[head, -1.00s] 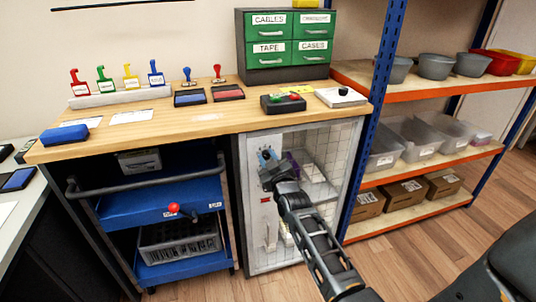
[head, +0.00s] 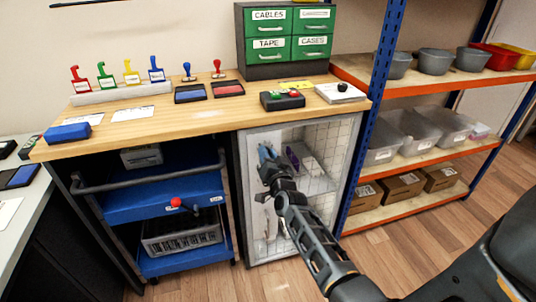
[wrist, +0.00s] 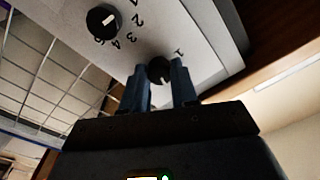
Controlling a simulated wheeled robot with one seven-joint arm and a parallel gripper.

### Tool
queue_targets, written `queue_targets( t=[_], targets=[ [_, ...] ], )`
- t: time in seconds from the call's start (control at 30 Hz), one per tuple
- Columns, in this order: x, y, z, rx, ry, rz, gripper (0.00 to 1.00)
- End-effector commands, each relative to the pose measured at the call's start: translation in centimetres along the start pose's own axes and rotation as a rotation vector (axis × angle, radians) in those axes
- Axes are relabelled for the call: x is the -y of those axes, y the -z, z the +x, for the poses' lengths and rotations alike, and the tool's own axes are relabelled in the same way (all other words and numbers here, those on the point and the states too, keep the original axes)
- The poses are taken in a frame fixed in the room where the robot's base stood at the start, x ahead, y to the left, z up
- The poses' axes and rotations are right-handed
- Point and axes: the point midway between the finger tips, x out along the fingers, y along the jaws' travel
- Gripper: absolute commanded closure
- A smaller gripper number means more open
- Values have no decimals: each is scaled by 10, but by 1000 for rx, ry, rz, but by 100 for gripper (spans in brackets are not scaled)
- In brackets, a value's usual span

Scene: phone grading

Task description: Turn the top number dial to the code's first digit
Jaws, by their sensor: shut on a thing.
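The top number dial (wrist: 159,70) is a black round knob on a light panel (wrist: 205,35). It sits between the two blue fingers of my gripper (wrist: 160,85), which is shut on it. A printed 1 shows beside it; its other digits and its pointer are hidden or too dark to read. A second black dial (wrist: 103,20) with a white pointer mark and a ring of digits is on the same panel, clear of the fingers. In the head view my gripper (head: 267,155) is at the upper left of the cabinet (head: 345,150) front and covers the dials.
The wooden bench top (head: 215,112) overhangs just above my gripper. A blue trolley (head: 165,200) stands left of the cabinet. A shelf rack (head: 372,120) stands close on the right. Open floor (head: 395,250) lies in front.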

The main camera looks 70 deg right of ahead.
Motion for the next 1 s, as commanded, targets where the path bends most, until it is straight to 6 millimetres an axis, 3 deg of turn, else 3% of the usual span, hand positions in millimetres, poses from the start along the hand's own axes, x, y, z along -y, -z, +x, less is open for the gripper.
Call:
queue_targets(
  t=[1.0],
  targets=[
    [-1, -2, 0, -21, -45, 932, 100]
  ],
)
